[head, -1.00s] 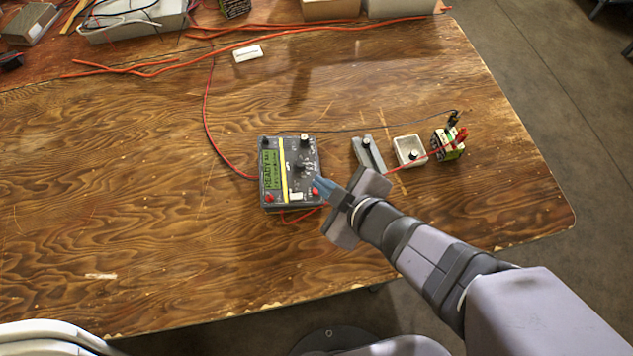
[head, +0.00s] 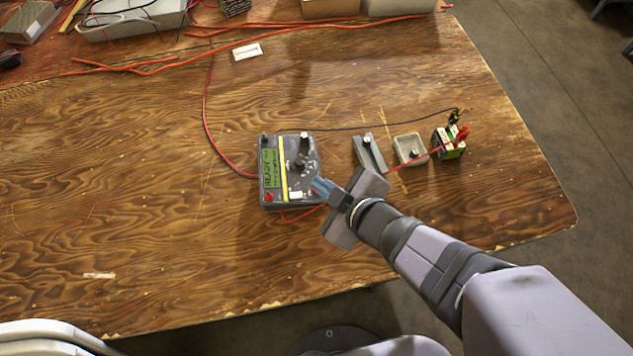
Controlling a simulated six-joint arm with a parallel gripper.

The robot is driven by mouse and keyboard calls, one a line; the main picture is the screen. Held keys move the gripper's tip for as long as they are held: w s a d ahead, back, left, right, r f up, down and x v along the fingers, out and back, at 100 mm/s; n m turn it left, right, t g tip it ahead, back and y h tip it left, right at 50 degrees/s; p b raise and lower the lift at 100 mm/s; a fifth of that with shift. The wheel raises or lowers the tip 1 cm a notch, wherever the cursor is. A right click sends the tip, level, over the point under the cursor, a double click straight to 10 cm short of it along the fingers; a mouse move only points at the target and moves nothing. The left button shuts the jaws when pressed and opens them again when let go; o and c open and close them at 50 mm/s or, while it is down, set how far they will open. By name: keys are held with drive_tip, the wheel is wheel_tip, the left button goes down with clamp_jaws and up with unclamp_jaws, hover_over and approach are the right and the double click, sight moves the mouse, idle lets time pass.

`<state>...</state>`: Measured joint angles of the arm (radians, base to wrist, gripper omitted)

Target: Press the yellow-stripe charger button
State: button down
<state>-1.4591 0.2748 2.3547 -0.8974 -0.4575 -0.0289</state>
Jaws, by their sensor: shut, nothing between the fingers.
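The charger (head: 283,158) is a dark box lying on the wooden table, with a green screen (head: 269,169) on its left that reads READY. A yellow stripe (head: 283,168) runs down its face. A small white button (head: 296,195) sits just right of the stripe's lower end. Black knobs are on the upper right of the face, and a red terminal (head: 268,197) is at the lower left. My gripper (head: 317,186) is shut and empty, its blue-grey fingertips at the charger's lower right edge, right of the white button. I cannot tell whether they touch the charger.
Right of the charger are a grey bracket (head: 369,153), a small square tray (head: 402,141) and a battery (head: 442,150) with clips. Red and black wires run to the charger. A white label (head: 247,51) lies behind. The table's left middle is clear.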

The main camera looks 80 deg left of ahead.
drive_tip(key=shift+s+f+b, duration=0.1)
drive_tip(key=shift+f+b, duration=0.2)
drive_tip(key=shift+f, duration=0.1)
idle(0.8)
drive_tip(key=shift+r, duration=0.1)
drive_tip(key=shift+r+p, duration=0.7)
drive_tip(key=shift+p, duration=0.2)
drive_tip(key=r+p, duration=0.2)
drive_tip(key=w+r+p, duration=0.1)
drive_tip(key=r+p, duration=0.2)
drive_tip(key=shift+w+d+p, duration=0.1)
drive_tip(key=shift+p, duration=0.2)
idle(0.7)
